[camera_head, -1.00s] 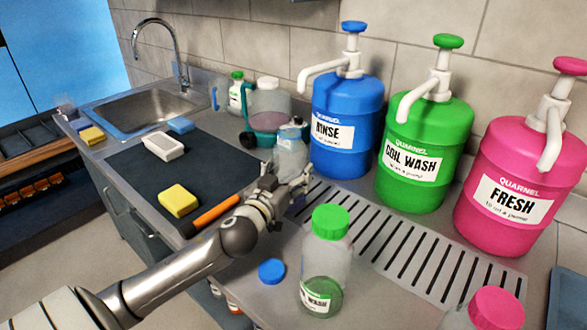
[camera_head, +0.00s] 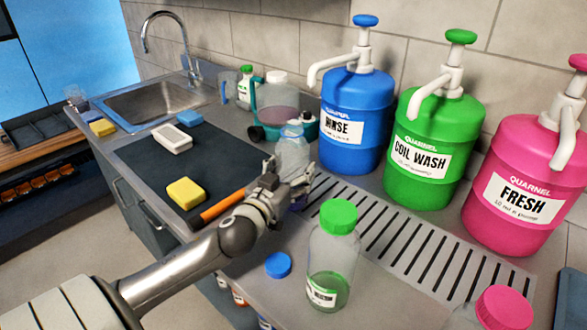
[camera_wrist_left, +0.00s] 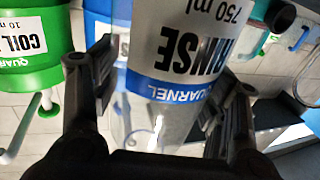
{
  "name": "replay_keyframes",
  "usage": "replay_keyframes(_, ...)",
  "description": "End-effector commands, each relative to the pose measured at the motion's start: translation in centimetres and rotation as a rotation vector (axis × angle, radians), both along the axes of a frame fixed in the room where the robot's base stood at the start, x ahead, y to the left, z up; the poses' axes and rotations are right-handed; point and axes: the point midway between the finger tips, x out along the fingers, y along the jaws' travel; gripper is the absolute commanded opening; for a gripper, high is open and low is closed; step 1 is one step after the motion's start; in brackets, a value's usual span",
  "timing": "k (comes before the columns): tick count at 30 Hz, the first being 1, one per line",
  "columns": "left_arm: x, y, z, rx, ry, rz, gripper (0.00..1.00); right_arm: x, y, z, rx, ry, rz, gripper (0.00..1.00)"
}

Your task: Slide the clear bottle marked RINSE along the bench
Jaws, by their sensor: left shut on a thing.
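The clear bottle marked RINSE (camera_head: 292,156) stands on the bench between the dark mat and the slotted drain strip, with no cap visible on its neck. My left gripper (camera_head: 287,180) is shut around its lower part. In the left wrist view the bottle's white and blue RINSE label (camera_wrist_left: 188,50) appears upside down between the two fingers (camera_wrist_left: 168,95). The bottle's base is hidden behind the gripper in the head view. My right gripper is in neither view.
Blue (camera_head: 355,125), green (camera_head: 425,150) and pink (camera_head: 520,195) pump containers line the wall. A green-capped bottle (camera_head: 331,262) and a loose blue cap (camera_head: 278,265) are in front. A yellow sponge (camera_head: 186,193) and an orange-handled tool (camera_head: 222,205) lie on the mat (camera_head: 232,160).

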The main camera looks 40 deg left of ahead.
Motion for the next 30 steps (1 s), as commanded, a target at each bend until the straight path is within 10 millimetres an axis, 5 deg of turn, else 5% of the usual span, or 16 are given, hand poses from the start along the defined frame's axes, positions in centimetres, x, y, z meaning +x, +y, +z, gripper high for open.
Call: replay_keyframes(30, -4.9, 0.4, -0.1, -0.001, 0.003, 0.001, 0.39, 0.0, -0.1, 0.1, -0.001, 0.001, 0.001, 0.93)
